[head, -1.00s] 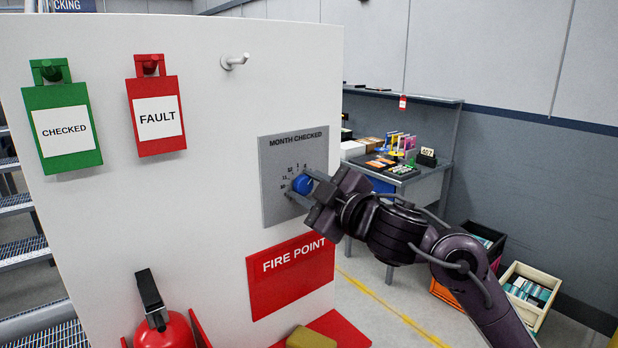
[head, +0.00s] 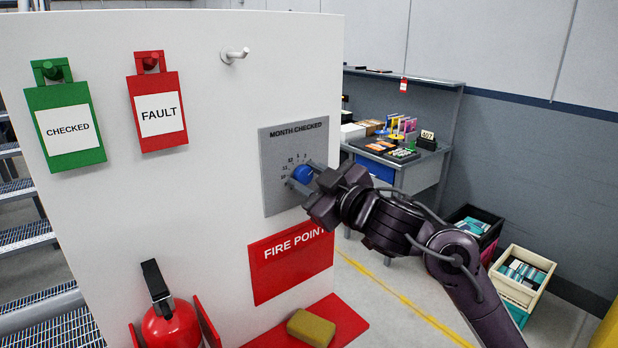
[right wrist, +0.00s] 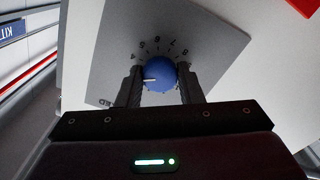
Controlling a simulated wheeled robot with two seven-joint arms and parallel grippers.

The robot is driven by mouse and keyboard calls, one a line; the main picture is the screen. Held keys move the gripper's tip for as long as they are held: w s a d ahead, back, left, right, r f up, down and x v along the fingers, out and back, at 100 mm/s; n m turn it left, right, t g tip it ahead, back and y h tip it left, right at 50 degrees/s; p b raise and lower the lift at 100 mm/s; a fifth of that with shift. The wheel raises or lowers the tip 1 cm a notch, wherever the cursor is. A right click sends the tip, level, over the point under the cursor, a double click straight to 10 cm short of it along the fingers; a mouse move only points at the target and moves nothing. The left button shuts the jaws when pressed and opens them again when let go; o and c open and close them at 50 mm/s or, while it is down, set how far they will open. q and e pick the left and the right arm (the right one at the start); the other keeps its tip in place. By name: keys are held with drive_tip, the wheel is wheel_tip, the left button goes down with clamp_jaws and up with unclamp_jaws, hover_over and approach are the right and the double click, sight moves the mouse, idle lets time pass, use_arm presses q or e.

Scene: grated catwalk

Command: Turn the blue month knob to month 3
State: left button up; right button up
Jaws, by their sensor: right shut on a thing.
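The blue month knob (head: 303,174) sits on the grey MONTH CHECKED plate (head: 312,140) on the white panel. My right gripper (head: 304,177) is shut on the knob, one finger on each side. In the right wrist view the knob (right wrist: 161,74) shows between the fingers (right wrist: 160,88). Its white pointer line points left there, slightly downward, toward one finger. Several numerals show above the knob in that view, but the mark at the pointer is hidden by the finger. My left gripper is not in view.
A green CHECKED tag (head: 67,128) and a red FAULT tag (head: 159,110) hang left of an empty peg (head: 235,55). A red FIRE POINT sign (head: 290,265), a yellow block (head: 311,328) and an extinguisher (head: 170,325) are below. Crates (head: 522,278) stand right.

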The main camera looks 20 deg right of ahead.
drive_tip(key=o, duration=1)
drive_tip(key=shift+c, duration=0.2)
drive_tip(key=b+v, duration=0.2)
drive_tip(key=v, duration=0.6)
drive_tip(key=shift+w, duration=0.1)
